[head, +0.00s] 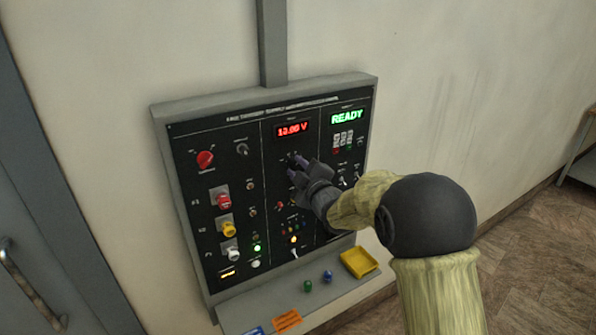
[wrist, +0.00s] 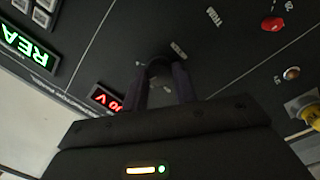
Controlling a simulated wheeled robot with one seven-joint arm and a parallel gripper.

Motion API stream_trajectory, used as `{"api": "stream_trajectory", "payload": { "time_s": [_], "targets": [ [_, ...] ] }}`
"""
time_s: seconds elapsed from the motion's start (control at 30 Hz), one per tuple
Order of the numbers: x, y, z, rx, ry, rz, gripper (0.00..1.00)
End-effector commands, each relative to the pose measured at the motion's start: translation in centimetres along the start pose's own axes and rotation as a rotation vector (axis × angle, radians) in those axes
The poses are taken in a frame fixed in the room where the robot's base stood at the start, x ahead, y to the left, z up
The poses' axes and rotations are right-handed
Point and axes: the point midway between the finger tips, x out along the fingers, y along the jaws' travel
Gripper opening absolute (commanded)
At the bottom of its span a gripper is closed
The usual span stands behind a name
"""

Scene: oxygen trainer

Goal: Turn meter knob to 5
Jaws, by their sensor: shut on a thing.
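The meter knob (wrist: 160,70) is a dark round knob in the middle column of the black panel. It sits below the red voltage display (head: 292,129), which reads about 13.00 V. My gripper (head: 297,165) is at the panel. In the wrist view its two fingers (wrist: 165,85) are shut on the knob, one on each side. The fingers cover most of the knob, and its pointer is hidden. Small white labels lie around it, too blurred to read surely. In the head view my gripper hides the knob.
The panel (head: 185,140) also carries a green READY display (head: 347,117), a red rotary knob (head: 205,159), and red (head: 223,201) and yellow (head: 229,230) plugs. A shelf below holds a yellow tray (head: 359,262) and small loose parts. A grey door (head: 45,200) stands at left.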

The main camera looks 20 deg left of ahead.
Motion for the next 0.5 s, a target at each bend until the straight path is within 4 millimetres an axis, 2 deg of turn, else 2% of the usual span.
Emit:
{"api": "stream_trajectory", "payload": {
  "time_s": [0.5],
  "targets": [
    [-0.04, -0.1, 0.24, 0.341, -0.017, -0.025, 0.05]
  ]
}}
